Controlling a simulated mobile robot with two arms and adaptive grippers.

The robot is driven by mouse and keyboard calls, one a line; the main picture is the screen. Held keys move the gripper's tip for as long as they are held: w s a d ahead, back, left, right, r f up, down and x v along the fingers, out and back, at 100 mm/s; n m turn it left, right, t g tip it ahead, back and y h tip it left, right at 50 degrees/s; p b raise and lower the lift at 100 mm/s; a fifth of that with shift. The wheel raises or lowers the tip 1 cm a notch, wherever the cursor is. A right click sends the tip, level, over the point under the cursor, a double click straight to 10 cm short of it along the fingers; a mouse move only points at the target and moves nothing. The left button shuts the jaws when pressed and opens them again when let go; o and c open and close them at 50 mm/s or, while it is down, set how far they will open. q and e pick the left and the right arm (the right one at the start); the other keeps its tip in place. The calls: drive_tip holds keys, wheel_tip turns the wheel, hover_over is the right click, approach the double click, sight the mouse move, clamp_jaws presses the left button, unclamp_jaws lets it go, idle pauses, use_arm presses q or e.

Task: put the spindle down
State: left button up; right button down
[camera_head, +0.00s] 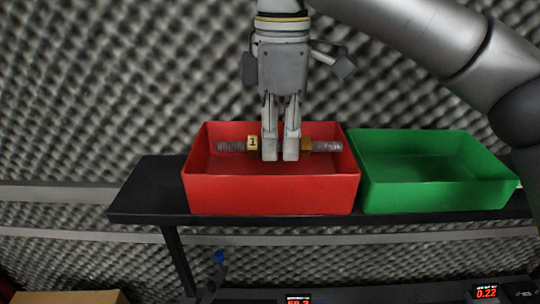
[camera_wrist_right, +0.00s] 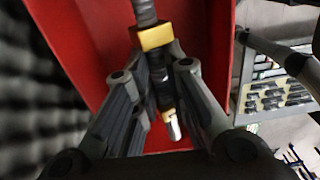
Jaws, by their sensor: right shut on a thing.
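The spindle (camera_head: 231,146) is a grey ridged rod with yellow blocks near its middle, one marked "1". My right gripper (camera_head: 281,150) is shut on the middle of it, pointing down. The spindle lies level, left to right, inside the outline of the red bin (camera_head: 270,195) in the head view. I cannot tell whether it touches the bin floor. In the right wrist view the spindle (camera_wrist_right: 155,38) runs between the fingers, with red bin walls around it. My left gripper is not in view.
A green bin (camera_head: 440,195) stands directly right of the red bin and looks empty. Both sit on a black shelf (camera_head: 145,195), whose left end is bare. Foam walling is behind. Small displays with red digits (camera_head: 486,292) show below.

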drive_tip(key=shift+w+a+f, duration=0.25)
drive_tip(key=shift+w+f, duration=0.1)
drive_tip(key=shift+f, duration=0.2)
drive_tip(key=shift+a+f+p, duration=0.1)
drive_tip(key=shift+f+p, duration=0.1)
drive_tip(key=shift+p, duration=0.15)
drive_tip(key=f, duration=0.2)
drive_tip(key=f+p, duration=0.1)
drive_tip(key=shift+w+a+f, duration=0.15)
drive_tip(key=shift+w+a, duration=0.05)
drive_tip(key=shift+a, duration=0.1)
drive_tip(key=shift+w+f, duration=0.1)
drive_tip(key=shift+f, duration=0.15)
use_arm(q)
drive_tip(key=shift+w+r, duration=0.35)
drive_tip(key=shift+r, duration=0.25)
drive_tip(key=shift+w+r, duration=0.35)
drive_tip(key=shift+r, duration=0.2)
use_arm(e)
drive_tip(key=shift+d, duration=0.1)
drive_tip(key=shift+f, duration=0.1)
drive_tip(key=c, duration=1.5)
unclamp_jaws()
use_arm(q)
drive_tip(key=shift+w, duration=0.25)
use_arm(e)
drive_tip(key=shift+o, duration=0.2)
